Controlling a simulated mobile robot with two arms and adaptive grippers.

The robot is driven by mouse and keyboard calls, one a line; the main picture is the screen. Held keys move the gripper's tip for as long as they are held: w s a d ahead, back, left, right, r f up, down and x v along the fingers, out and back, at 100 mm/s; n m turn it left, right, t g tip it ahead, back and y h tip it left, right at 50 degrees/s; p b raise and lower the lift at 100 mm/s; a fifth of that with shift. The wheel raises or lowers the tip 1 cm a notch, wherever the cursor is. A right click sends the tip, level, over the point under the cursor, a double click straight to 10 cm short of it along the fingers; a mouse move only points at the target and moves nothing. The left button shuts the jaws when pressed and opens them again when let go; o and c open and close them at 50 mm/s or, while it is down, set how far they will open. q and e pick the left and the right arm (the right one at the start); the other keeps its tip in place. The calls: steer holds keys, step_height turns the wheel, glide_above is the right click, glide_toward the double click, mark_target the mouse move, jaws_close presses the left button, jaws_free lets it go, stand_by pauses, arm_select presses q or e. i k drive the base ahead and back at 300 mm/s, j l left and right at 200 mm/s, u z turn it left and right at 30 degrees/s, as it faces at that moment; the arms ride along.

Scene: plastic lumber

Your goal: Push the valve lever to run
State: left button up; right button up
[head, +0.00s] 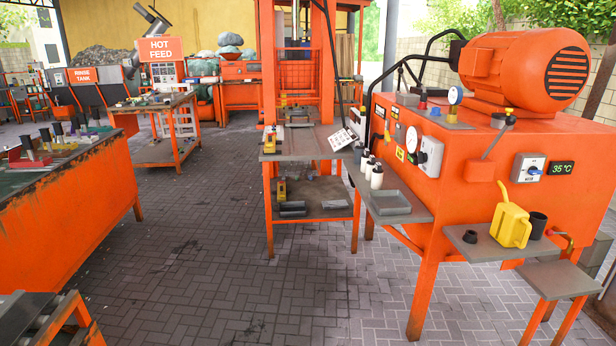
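A tilted grey lever (496,139) with a yellow-and-black knob stands on the front of the large orange machine (455,195), at the right of the head view. It leans up and to the right, left of a dial switch plate (528,167). A small red-tipped handle (561,237) sticks out lower on the same machine. I cannot tell for certain which of these is the valve lever, and no run marking is legible. Neither of my grippers is in view.
A big orange motor (525,72) sits on the machine. A yellow watering can (510,222) and a black cup (538,225) stand on its front shelf. An orange press frame (328,120) is mid-view. An orange bench (70,205) is at left. The paved floor between is clear.

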mark_target(400, 71)
steer(key=i+z, duration=0.25)
steer(key=i, duration=0.25)
steer(key=i+j+z, duration=0.2)
steer(key=i, duration=0.25)
steer(key=i+j+z, duration=0.25)
steer(key=i, duration=0.2)
steer(key=i+j+z, duration=0.25)
steer(key=i, duration=0.2)
